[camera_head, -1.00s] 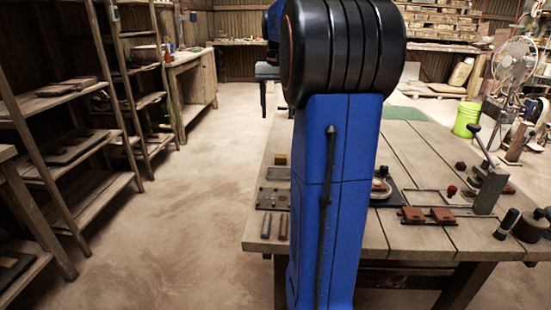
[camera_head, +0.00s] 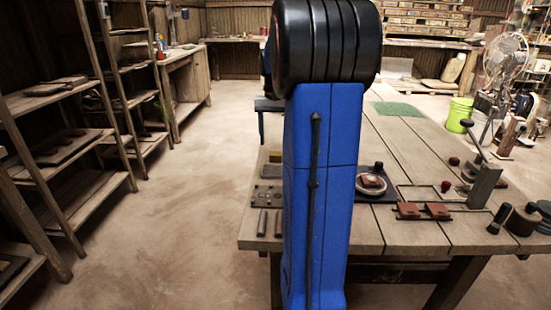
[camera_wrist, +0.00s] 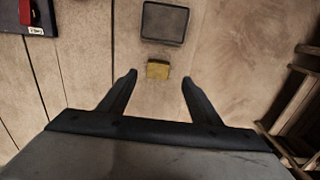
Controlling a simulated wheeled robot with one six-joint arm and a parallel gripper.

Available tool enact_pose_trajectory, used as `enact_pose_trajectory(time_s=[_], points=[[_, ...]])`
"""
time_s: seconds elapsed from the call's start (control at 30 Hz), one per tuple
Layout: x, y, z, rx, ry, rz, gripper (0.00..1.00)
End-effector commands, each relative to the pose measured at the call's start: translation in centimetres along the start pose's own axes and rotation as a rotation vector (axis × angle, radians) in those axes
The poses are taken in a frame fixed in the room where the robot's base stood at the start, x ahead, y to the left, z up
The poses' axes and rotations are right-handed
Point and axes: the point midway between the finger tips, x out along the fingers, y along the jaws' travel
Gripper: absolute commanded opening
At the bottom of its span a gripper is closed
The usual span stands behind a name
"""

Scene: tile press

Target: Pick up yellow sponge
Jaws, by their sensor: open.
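The yellow sponge (camera_wrist: 157,69) is a small block near the left edge of the wooden table. In the wrist view it shows between and slightly beyond my open fingertips, with no visible contact. In the head view the sponge (camera_head: 276,157) shows just left of my blue arm. My gripper (camera_wrist: 160,76) is open and empty, its fingers on either side of the sponge in the picture. The height between them is hard to tell.
A dark square tray (camera_wrist: 164,22) lies close to the sponge. The wooden table (camera_head: 405,150) also holds a plate with holes (camera_head: 267,197), reddish tiles (camera_head: 423,211) and a lever press (camera_head: 485,185). Shelves (camera_head: 70,150) stand left, with open floor between.

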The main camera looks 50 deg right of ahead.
Motion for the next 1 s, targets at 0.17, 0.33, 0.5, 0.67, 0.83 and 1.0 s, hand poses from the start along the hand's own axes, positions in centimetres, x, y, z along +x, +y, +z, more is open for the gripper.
enact_pose_trajectory(time_s=[0.17, 0.33, 0.5, 0.67, 0.83, 1.0], points=[[1.1, 0.1, 0.0, 0.000, -0.003, 0.000, 0.58], [3.4, 0.5, -0.2, 0.001, -0.002, 0.000, 0.58], [5.1, 0.4, -0.2, 0.000, -0.001, 0.000, 0.58], [5.5, 0.4, -0.2, 0.000, -0.001, 0.000, 0.58], [5.5, 0.4, -0.2, 0.000, 0.000, 0.000, 0.51], [5.4, 0.4, -0.2, 0.000, 0.000, 0.000, 0.14]])
